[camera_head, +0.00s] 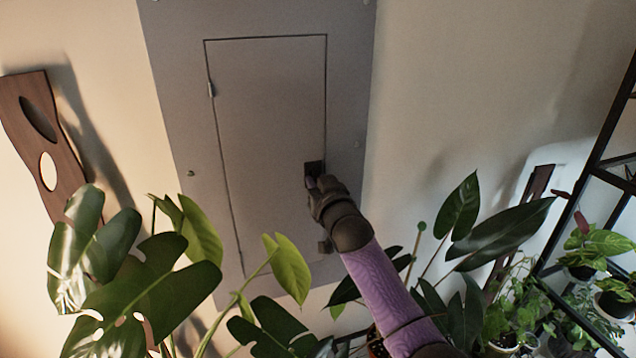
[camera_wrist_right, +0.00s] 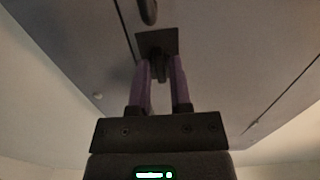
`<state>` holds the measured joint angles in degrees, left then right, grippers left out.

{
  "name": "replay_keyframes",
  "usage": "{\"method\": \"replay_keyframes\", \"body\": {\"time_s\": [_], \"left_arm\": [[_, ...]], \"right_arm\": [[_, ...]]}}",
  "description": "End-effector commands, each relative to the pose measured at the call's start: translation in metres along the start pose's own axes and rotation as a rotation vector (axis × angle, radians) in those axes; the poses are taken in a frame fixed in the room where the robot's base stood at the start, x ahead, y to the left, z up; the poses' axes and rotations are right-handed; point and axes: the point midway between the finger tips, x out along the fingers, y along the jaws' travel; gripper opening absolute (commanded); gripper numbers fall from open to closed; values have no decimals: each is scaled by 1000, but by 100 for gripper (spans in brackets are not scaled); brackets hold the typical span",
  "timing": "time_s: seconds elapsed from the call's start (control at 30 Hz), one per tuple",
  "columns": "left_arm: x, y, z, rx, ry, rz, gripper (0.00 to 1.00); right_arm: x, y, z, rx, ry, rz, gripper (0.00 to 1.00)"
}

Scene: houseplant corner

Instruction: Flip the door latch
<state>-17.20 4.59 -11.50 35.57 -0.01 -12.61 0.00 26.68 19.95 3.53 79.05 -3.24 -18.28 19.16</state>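A grey metal panel door (camera_head: 262,120) sits in a larger grey panel (camera_head: 180,90) on the wall; it appears closed. Its door latch (camera_head: 314,167) is a small dark plate near the door's right edge. In the right wrist view the latch plate (camera_wrist_right: 170,40) has a dark tab between my purple fingers. My right gripper (camera_head: 316,185) is at the latch, partly hiding it in the head view. In the right wrist view my right gripper (camera_wrist_right: 161,68) has its fingers a small gap apart, one each side of the tab; whether they press it is unclear. My left gripper is not in view.
Large-leaved plants (camera_head: 140,290) stand front left, and more leaves (camera_head: 465,240) crowd around my right forearm. A black shelf (camera_head: 590,170) with potted plants is at right. A wooden board (camera_head: 40,140) hangs at left.

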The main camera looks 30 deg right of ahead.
Motion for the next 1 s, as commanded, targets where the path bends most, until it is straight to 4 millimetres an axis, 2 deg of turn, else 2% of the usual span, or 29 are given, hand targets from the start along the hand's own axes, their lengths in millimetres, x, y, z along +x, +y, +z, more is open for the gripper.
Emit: {"method": "replay_keyframes", "body": {"time_s": [0.03, 0.1, 0.57, 0.77, 1.0], "left_arm": [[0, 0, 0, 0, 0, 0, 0], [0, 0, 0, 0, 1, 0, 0], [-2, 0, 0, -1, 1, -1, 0], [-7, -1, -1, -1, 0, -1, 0], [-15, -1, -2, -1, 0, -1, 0]], "right_arm": [[0, 0, 0, 0, 0, 0, 13], [0, 0, 0, 0, 0, 0, 0], [0, 0, 0, 30, 0, -1, 0], [0, -1, -1, 134, 0, 0, 0], [0, -1, -2, 346, 0, 0, 0]]}}
